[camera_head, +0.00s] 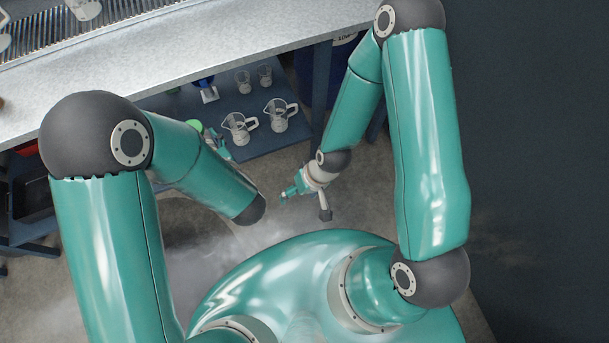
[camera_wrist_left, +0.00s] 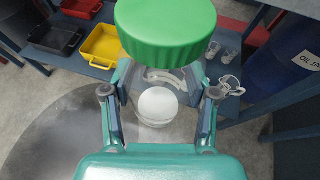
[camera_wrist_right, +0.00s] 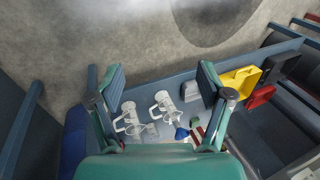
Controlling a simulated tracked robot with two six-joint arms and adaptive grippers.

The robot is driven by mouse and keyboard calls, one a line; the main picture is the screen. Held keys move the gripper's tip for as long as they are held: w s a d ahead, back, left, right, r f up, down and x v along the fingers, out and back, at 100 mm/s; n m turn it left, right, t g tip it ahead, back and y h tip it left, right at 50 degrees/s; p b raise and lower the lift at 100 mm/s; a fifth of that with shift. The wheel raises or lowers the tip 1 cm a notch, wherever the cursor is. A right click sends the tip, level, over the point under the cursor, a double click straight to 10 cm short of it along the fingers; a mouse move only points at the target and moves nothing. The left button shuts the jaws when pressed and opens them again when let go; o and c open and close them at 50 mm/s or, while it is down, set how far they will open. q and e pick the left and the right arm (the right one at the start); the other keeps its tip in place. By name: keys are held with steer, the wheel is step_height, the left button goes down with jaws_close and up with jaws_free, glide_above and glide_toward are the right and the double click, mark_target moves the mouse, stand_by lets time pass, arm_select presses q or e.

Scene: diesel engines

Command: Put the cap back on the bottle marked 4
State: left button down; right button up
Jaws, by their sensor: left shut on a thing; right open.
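In the left wrist view a large ribbed green cap (camera_wrist_left: 165,30) hides my left fingertips from above. Below it, between the fingers, shows a pale rounded body (camera_wrist_left: 157,106), which looks like the bottle under the cap. My left gripper (camera_wrist_left: 162,82) is shut on this bottle. I cannot tell whether the cap is seated, and no number shows. In the head view the green cap (camera_head: 195,127) is small, beside my left forearm, which partly hides the left gripper (camera_head: 218,142). My right gripper (camera_head: 290,192) is open and empty over the floor; its spread fingers (camera_wrist_right: 162,85) show in the right wrist view.
A pale workbench (camera_head: 265,38) crosses the top, with a clear-and-white vessel (camera_head: 85,8) on it. Glass beakers (camera_head: 238,128) stand on the lower blue shelf (camera_head: 285,147). Yellow (camera_wrist_left: 102,45) and black (camera_wrist_left: 55,38) trays and a blue drum (camera_wrist_left: 288,58) stand nearby.

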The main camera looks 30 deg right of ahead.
steer(key=s, duration=0.3)
steer(key=shift+d+f+m, duration=0.1)
steer(key=shift+f+m, duration=0.3)
arm_select(q)
steer(key=s+a+r+n+g+y, duration=0.2)
steer(key=a+n+g+y, duration=0.3)
steer(key=a, duration=1)
steer(key=n+y, duration=0.3)
steer(key=shift+a, duration=0.2)
arm_select(e)
steer(key=shift+w, duration=0.1)
